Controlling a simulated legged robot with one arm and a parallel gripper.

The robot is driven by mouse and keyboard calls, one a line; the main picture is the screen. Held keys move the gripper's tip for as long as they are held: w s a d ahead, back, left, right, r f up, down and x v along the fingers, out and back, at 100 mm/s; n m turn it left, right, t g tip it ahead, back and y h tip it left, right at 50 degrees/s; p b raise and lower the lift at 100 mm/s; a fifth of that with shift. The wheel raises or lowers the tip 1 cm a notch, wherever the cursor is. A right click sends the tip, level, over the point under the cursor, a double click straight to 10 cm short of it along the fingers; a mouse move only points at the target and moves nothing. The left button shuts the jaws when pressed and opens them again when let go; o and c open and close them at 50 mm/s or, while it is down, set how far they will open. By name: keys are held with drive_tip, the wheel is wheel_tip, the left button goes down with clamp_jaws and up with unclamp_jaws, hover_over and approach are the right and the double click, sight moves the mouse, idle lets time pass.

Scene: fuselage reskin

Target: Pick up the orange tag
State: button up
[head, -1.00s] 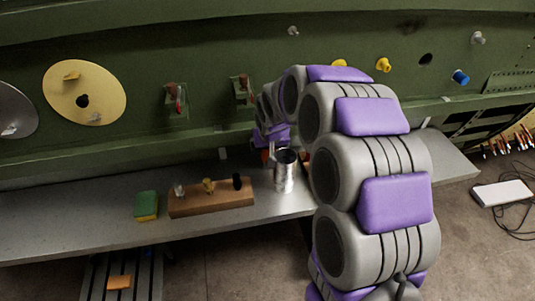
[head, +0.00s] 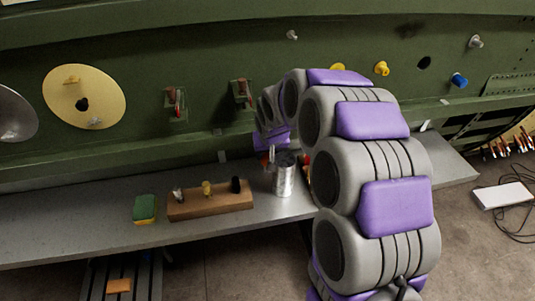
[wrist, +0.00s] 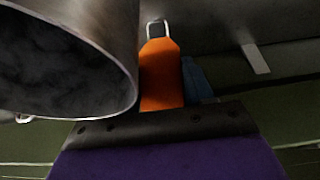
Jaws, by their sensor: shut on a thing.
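The orange tag (wrist: 162,80) stands out from the dark jaw edge of my gripper (wrist: 160,122) in the wrist view, with a pale metal loop at its far end. My gripper is shut on the tag; the jaw tips themselves are mostly hidden. In the head view my gripper (head: 270,155) is beside the metal can on the bench, with a bit of orange showing at its left. My own arm hides much of that area.
The metal can (head: 285,175) is close beside my gripper and fills the left of the wrist view (wrist: 75,50). A wooden block (head: 211,201) with fittings and a green-yellow sponge (head: 145,208) lie on the grey bench (head: 60,225). The green fuselage panel (head: 200,60) rises behind.

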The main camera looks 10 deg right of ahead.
drive_tip(key=shift+s+a+r, duration=0.15)
drive_tip(key=shift+a+r, duration=0.1)
drive_tip(key=shift+r, duration=0.2)
drive_tip(key=s+a+r+p, duration=0.1)
drive_tip(key=s+a+r, duration=0.1)
drive_tip(key=a, duration=0.4)
drive_tip(key=s+a+r+p, duration=0.2)
drive_tip(key=s+a+r, duration=0.1)
drive_tip(key=a+r, duration=0.2)
drive_tip(key=shift+s+a+p, duration=0.3)
drive_tip(key=shift+a, duration=0.25)
drive_tip(key=shift+r, duration=0.15)
